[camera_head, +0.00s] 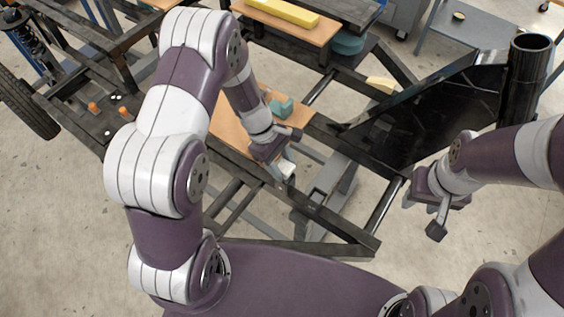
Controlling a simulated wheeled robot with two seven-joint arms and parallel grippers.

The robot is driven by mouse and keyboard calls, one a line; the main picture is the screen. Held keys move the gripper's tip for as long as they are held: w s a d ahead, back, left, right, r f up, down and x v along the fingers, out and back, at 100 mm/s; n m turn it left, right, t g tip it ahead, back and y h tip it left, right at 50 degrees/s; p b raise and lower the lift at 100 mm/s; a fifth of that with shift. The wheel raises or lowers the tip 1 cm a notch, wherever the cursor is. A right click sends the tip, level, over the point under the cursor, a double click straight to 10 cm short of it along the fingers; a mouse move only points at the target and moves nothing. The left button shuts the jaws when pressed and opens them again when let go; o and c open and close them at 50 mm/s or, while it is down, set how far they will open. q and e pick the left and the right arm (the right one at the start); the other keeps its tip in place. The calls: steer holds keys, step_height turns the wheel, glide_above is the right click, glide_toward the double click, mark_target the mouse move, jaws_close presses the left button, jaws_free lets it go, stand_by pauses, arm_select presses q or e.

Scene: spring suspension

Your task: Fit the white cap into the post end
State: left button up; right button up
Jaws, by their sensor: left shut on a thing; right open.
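My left gripper (284,158) is in the middle of the head view, over the edge of a wooden board on the black frame. It is shut on a small white piece (283,170), which looks like the white cap; the fingers partly hide it. A black upright post (529,65) with an open round top end stands at the far right, well away from the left gripper. My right gripper (424,214) is open and empty, in front of a black plate and below and left of the post.
The black tube frame (330,222) spans the middle. A teal block (281,107) sits on the wooden board (232,137). A yellow bar (283,12) lies on another board at the back. The black plate (425,120) stands left of the post. A wheel (28,108) is at left.

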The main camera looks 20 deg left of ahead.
arm_select(q)
steer(key=shift+f+b, duration=0.95)
steer(key=shift+f, duration=0.35)
stand_by(0.5)
steer(key=o, duration=1.2)
steer(key=b+v, duration=0.1)
steer(key=v, duration=1.1)
steer(key=shift+a+r, duration=0.15)
steer(key=shift+r, duration=0.25)
